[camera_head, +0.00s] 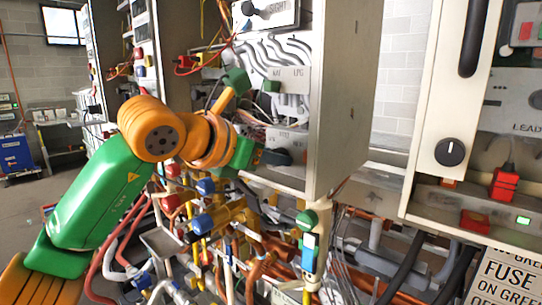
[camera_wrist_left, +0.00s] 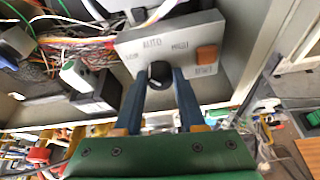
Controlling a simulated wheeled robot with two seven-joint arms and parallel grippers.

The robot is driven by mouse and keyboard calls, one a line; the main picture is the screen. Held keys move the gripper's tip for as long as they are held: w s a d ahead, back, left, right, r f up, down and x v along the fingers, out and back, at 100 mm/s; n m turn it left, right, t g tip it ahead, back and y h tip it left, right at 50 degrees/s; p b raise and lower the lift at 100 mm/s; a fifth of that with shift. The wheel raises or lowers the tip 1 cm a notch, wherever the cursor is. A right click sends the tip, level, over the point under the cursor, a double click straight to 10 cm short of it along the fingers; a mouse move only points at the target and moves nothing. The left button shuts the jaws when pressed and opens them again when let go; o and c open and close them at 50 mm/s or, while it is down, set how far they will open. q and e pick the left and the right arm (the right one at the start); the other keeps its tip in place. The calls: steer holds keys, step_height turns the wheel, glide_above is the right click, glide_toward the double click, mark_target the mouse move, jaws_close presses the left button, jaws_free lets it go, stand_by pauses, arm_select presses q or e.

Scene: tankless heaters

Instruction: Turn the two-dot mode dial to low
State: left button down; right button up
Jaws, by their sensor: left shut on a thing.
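In the left wrist view a grey panel (camera_wrist_left: 205,38) is marked AUTO in the middle, HIGH to its right and a label that looks like LOW to its left. A black dial (camera_wrist_left: 160,68) sits at its lower middle. My left gripper (camera_wrist_left: 160,82) has its two blue fingers shut on this dial, one on each side. The fingers hide part of the dial, and I cannot tell where its pointer is. I see no dot marks. In the head view my left gripper (camera_head: 277,157) reaches into the open cabinet at the middle. My right gripper is not in view.
An orange button (camera_wrist_left: 207,54) is on the same panel, right of the dial. In the head view another panel (camera_head: 292,76) marked NAT and LPG is above my gripper. The cabinet's side wall (camera_head: 337,100) stands close on the right. Pipes and valves crowd the space below.

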arm_select(q)
steer(key=shift+n+g+h, duration=0.3)
steer(key=shift+n+h, duration=0.1)
steer(key=shift+n, duration=0.2)
steer(key=c, duration=0.5)
jaws_free()
steer(key=shift+w, duration=0.1)
steer(key=shift+c, duration=0.2)
steer(key=shift+o, duration=0.3)
steer(key=b+v, duration=0.2)
steer(key=v, duration=0.4)
steer(key=shift+a, duration=0.15)
steer(key=shift+s+a+r, duration=0.2)
steer(key=shift+s+r, duration=0.05)
steer(key=shift+s, duration=0.2)
steer(key=shift+w, duration=0.1)
steer(key=shift+d, duration=0.1)
